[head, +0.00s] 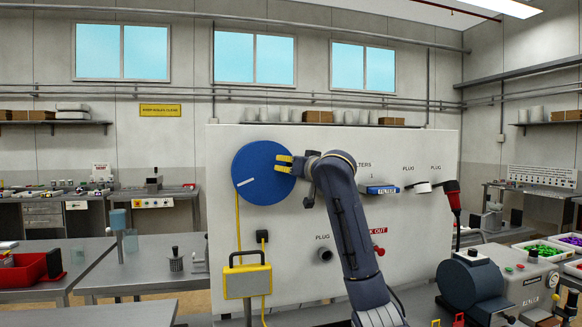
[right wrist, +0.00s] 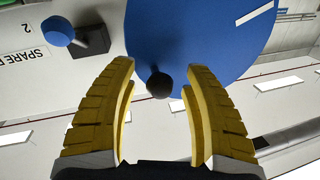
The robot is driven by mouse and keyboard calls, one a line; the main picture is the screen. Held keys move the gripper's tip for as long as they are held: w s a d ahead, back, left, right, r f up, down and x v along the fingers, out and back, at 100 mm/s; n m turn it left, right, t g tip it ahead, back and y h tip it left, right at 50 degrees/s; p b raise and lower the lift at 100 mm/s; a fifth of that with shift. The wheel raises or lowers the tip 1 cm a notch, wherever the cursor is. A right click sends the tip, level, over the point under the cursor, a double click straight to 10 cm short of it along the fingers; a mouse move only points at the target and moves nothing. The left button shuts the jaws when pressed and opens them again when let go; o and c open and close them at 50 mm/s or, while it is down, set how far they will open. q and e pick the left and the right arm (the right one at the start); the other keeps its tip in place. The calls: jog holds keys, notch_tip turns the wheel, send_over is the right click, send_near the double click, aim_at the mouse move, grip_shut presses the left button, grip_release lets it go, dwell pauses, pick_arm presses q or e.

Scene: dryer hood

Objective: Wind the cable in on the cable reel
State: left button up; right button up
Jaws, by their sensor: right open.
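The cable reel (head: 258,187) is a blue disc with a white stripe, upright on the white panel. It also fills the top of the right wrist view (right wrist: 215,35). A black knob (right wrist: 159,84) stands out near its rim. A yellow cable (head: 238,225) hangs from the reel's left edge to a yellow-framed box (head: 247,281). My right gripper (head: 279,164) is at the reel's right side. In the right wrist view its yellow fingers (right wrist: 161,72) are open, one on each side of the knob, with visible gaps. My left gripper is not in view.
The white panel (head: 222,150) also carries a blue filter (head: 382,190), plug sockets and a black plug (head: 262,236) with a yellow cord. A blue-grey machine (head: 470,280) stands at the right. Benches (head: 150,262) with a red bin (head: 30,270) are at the left.

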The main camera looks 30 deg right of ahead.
jog(key=shift+w, duration=0.1)
jog(key=shift+c, duration=0.5)
grip_shut()
